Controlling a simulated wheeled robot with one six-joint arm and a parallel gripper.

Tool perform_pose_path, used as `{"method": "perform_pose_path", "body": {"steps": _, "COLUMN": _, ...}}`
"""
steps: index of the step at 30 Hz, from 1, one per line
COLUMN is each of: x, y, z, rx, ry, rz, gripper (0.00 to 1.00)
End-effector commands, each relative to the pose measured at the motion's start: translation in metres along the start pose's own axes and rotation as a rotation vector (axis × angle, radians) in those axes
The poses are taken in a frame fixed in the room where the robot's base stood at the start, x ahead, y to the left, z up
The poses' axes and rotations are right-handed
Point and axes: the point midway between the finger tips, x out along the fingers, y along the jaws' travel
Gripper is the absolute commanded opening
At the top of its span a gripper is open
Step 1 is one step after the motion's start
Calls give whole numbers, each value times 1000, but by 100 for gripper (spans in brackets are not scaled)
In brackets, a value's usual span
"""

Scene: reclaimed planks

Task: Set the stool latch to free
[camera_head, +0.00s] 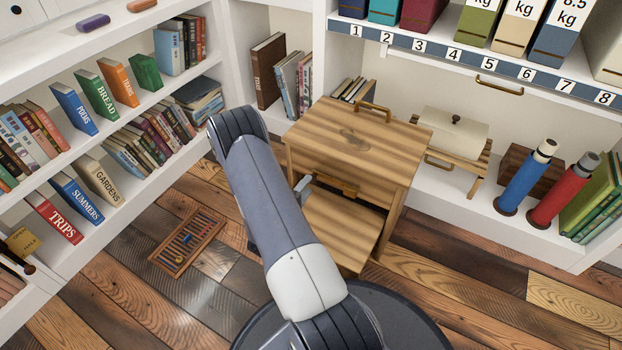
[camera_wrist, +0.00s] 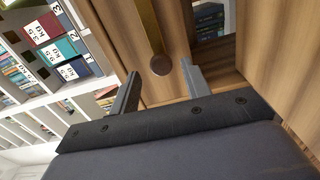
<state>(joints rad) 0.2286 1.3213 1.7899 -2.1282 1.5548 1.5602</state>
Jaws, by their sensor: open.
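The wooden step stool (camera_head: 355,140) stands on the floor in front of the back shelves, with its lower step (camera_head: 340,218) out in front. A brass bar, which looks like the latch (camera_head: 336,186), lies under the top's front edge. In the wrist view the brass bar (camera_wrist: 147,25) ends in a round brown knob (camera_wrist: 161,65). My gripper (camera_wrist: 161,72) is open, with one finger on each side of the knob; I cannot tell whether either touches it. In the head view my arm hides most of the gripper. No latch marking is readable.
A lidded cream box (camera_head: 453,130) and blue (camera_head: 526,180) and red (camera_head: 563,190) cylinders stand on the right shelf. A small wooden tray (camera_head: 187,241) lies on the floor at left. Bookshelves line the left.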

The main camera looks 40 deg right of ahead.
Motion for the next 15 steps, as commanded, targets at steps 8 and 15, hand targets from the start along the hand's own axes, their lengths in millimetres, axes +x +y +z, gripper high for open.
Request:
{"method": "perform_pose_path", "body": {"steps": 8, "x": -47, "y": 2, "z": -1, "rx": -1, "ry": 4, "rz": 0, "gripper": 45}}
{"method": "perform_pose_path", "body": {"steps": 15, "x": -62, "y": 0, "z": 0, "rx": 0, "ry": 1, "rz": 0, "gripper": 45}}
